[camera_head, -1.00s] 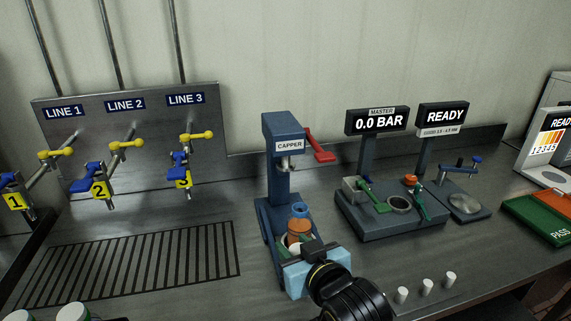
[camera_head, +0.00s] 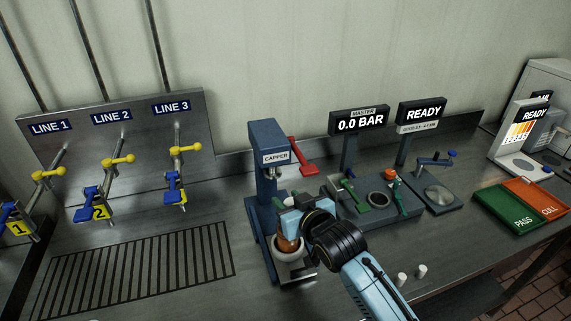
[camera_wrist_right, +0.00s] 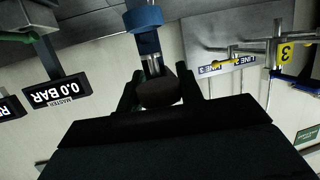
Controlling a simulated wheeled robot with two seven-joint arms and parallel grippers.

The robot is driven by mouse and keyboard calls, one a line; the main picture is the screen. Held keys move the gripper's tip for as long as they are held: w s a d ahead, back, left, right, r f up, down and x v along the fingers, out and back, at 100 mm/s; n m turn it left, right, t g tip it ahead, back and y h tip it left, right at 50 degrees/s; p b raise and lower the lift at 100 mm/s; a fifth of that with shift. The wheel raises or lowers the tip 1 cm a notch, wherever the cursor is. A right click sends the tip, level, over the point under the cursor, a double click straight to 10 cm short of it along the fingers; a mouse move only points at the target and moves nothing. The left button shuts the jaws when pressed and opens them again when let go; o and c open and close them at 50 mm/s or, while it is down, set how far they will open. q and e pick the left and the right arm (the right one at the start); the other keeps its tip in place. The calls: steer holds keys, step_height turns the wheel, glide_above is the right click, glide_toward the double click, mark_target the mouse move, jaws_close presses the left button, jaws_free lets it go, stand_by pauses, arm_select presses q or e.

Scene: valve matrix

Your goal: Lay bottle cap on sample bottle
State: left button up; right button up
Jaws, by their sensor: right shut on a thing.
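The sample bottle (camera_head: 288,243) is an orange-brown bottle standing upright in a white ring holder on the capper (camera_head: 268,135). My right gripper (camera_head: 287,204) is at the capper, over the bottle's top, and covers much of it. Whether the cap touches the bottle is hidden. My left gripper is not in view.
The capper's red lever (camera_head: 303,163) sticks out just right of the gripper. The master gauge station (camera_head: 362,122) and READY station (camera_head: 421,113) stand to the right, with green and red trays (camera_head: 500,206) beyond. Valve lines and a drain grille (camera_head: 135,275) lie left.

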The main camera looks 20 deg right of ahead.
mark_target(285, 202)
steer(key=w+r+p, duration=0.2)
steer(key=shift+w+a, duration=0.15)
steer(key=shift+w, duration=0.2)
step_height(285, 202, down, 5)
steer(key=b, duration=0.5)
steer(key=shift+r, duration=0.15)
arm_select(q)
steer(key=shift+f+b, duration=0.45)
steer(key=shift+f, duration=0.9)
arm_select(e)
steer(key=shift+f, duration=0.9)
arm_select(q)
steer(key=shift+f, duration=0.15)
arm_select(e)
steer(key=shift+f, duration=0.3)
steer(key=o, duration=1)
steer(key=shift+o, duration=0.2)
steer(key=v, duration=1.3)
steer(key=shift+d, duration=0.25)
